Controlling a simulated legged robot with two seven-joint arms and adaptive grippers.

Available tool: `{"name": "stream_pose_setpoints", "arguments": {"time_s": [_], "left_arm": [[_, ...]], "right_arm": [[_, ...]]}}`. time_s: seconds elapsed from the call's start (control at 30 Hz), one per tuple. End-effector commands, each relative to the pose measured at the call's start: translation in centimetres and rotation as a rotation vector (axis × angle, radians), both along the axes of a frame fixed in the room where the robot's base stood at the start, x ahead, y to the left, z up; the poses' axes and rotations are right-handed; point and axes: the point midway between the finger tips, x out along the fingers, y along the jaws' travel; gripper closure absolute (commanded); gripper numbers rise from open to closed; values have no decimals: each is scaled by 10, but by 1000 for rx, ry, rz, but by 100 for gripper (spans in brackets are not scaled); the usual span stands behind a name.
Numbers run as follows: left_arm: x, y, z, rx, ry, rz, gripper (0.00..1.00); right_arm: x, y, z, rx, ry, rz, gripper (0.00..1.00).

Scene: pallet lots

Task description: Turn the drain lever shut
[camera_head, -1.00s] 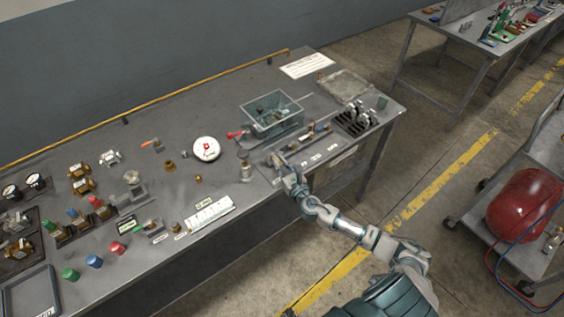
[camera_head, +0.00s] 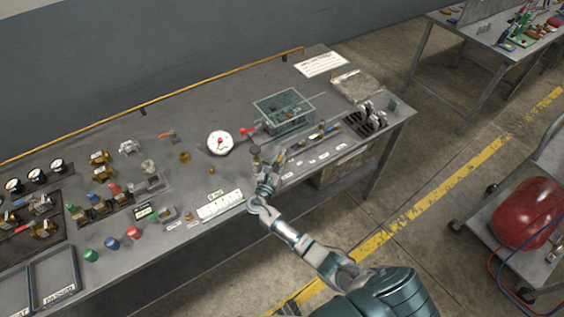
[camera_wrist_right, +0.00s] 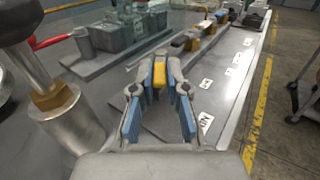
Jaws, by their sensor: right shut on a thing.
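A red lever handle (camera_head: 247,130) sticks out on the left side of the clear-walled box (camera_head: 298,122); it also shows at the upper left of the right wrist view (camera_wrist_right: 50,42). I cannot tell for sure that it is the drain lever. My right gripper (camera_head: 271,165) is low over the bench, just right of a metal cylinder with a brass collar (camera_head: 255,158). In the right wrist view, its blue-padded fingers (camera_wrist_right: 159,90) are shut on a small yellow piece (camera_wrist_right: 158,76). The lower end of this piece is hidden.
A white round dial (camera_head: 219,142) stands left of the cylinder. A row of tools and labels (camera_head: 312,160) lies right of my gripper. Several gauges, valves and coloured caps crowd the bench's left side. A cart with a red tank (camera_head: 526,212) is at the right.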

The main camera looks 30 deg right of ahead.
Motion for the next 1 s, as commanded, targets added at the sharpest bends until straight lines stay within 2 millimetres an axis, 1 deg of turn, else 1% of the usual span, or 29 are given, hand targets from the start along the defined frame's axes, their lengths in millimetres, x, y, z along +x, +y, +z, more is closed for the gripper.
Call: {"name": "stream_pose_setpoints", "arguments": {"time_s": [0.03,0.3,0.6,0.8,0.83,0.87,0.9,0.93,1.0], "left_arm": [[2,0,-1,0,0,1,61],[14,-3,2,-1,-6,2,61],[18,-4,4,-3,-12,3,61],[16,-4,4,-2,-9,3,61],[15,-4,4,-3,-8,3,61],[14,-4,4,-3,-7,3,61],[13,-4,4,-3,-6,3,61],[12,-3,3,-2,-5,3,61],[11,-3,3,-1,-1,3,61]], "right_arm": [[1,3,-6,6,9,-22,100],[4,5,-5,5,8,-104,100],[4,4,-4,3,8,-121,100],[4,4,-4,4,7,-120,100],[4,4,-4,4,7,-120,81],[4,4,-4,4,7,-120,74],[4,4,-4,4,6,-120,64],[4,4,-3,4,6,-121,61],[4,4,-2,3,4,-121,61]]}}
